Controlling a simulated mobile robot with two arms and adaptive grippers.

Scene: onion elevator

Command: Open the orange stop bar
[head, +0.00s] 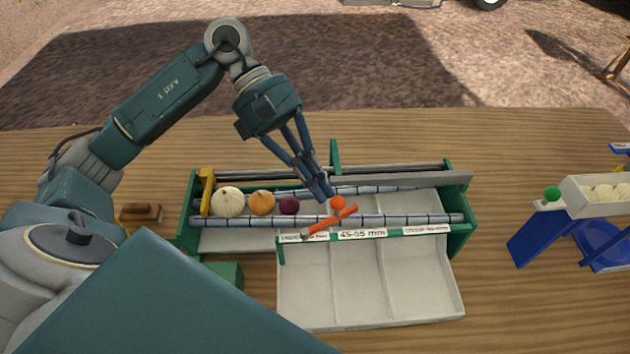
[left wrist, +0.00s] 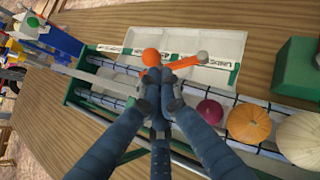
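The orange stop bar (head: 331,222) lies slanted across the front roller of the green sorter, from the label strip up to the right. My right gripper is out of view.
A white onion (head: 228,201), an orange onion (head: 262,202) and a purple onion (head: 289,205) sit on the rollers left of my gripper. A white divided tray (head: 370,316) lies in front. A blue stand (head: 540,236) is at right. Bare table separates them.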

